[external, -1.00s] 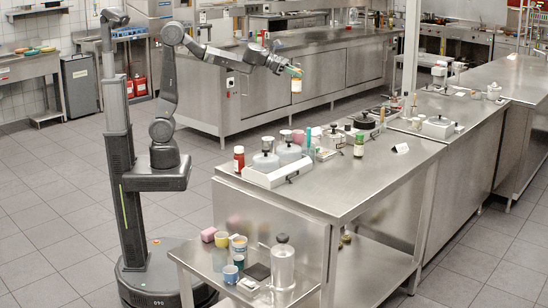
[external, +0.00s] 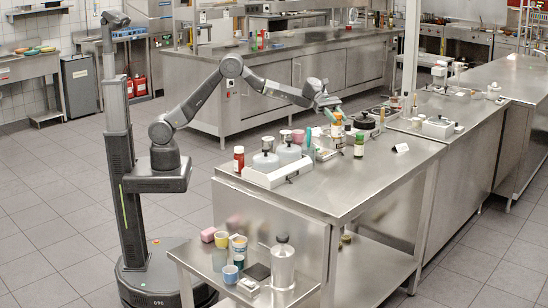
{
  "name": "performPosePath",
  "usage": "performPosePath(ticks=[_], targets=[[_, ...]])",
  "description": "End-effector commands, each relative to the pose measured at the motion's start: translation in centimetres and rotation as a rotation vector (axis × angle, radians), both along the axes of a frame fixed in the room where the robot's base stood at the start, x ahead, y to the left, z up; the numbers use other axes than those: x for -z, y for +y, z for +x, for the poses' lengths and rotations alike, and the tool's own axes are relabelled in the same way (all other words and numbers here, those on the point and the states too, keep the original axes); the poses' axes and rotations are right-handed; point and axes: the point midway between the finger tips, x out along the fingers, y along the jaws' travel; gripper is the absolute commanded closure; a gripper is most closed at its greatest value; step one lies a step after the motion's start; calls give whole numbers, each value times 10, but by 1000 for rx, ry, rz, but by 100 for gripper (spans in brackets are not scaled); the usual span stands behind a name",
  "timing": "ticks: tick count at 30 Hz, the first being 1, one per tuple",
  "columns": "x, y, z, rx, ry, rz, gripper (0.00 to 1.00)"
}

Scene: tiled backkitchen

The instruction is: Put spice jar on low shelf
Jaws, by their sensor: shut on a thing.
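My gripper (external: 333,108) is at the end of my outstretched arm, over the far part of the steel table (external: 345,185). It is shut on a small spice jar (external: 338,118) with an orange-yellow side, small and partly hidden by the gripper. The jar is close to other items in the picture, and I cannot tell whether it touches the table. A low steel shelf (external: 205,258) at the table's front end carries cups and a bottle. A second low shelf (external: 375,268) lies under the table.
A white tray with grey-lidded canisters (external: 266,163) and a red bottle (external: 239,158) stand on the table's near left. A green-capped jar (external: 359,145) is right of my gripper. The table's right front is clear.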

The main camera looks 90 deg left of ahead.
Motion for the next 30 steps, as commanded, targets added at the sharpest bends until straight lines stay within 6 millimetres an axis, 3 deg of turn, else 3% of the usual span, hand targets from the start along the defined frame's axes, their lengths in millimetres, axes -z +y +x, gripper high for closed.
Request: performPosePath(ticks=[4, 22, 30], targets=[[11, -7, 3, 32, 0, 0, 96], [97, -8, 3, 35, 3, 0, 96], [107, -8, 3, 35, -1, 1, 96]])
